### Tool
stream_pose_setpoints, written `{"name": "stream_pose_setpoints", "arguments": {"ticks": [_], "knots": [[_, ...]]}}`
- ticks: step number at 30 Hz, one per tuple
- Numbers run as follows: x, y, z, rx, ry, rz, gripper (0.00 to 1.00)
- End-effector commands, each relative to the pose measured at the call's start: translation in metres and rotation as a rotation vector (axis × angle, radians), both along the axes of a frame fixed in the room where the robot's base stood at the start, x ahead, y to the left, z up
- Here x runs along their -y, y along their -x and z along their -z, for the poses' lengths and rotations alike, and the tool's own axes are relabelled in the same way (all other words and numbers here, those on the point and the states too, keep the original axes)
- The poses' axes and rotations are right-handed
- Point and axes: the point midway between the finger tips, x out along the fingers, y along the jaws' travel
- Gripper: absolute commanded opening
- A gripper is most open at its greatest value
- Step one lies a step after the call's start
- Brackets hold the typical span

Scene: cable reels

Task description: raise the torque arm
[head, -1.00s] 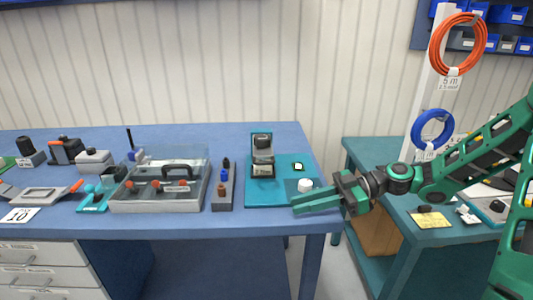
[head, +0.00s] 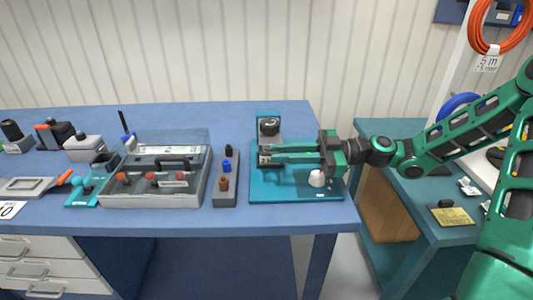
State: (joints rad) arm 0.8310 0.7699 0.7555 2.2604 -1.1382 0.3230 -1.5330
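A teal board (head: 262,188) lies at the right end of the blue bench. On it stands a grey-green upright fixture (head: 268,115) with a black round knob (head: 269,127). A small dark part (head: 264,156) shows below the knob, at the tips of my fingers; I cannot tell whether it is the torque arm. My gripper (head: 266,154) points left over the board, its two teal fingers level, in front of the fixture. The fingers hide much of the fixture's lower part. I cannot tell whether they touch or grip the dark part.
A white cone-shaped knob (head: 317,178) stands on the board just below my gripper. To the left are a grey block with coloured pegs (head: 226,183) and a clear-sided case (head: 151,195). A teal side table (head: 395,135) stands right, past a gap.

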Motion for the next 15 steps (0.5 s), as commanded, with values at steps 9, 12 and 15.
{"name": "stream_pose_setpoints", "arguments": {"ticks": [9,12,15], "knots": [[-0.035,-0.001,0.0,0.0,0.0,0.002,0.17],[-0.038,-0.001,0.0,0.0,0.0,0.003,0.17],[-0.039,-0.001,0.0,0.0,0.0,0.003,0.17]]}}
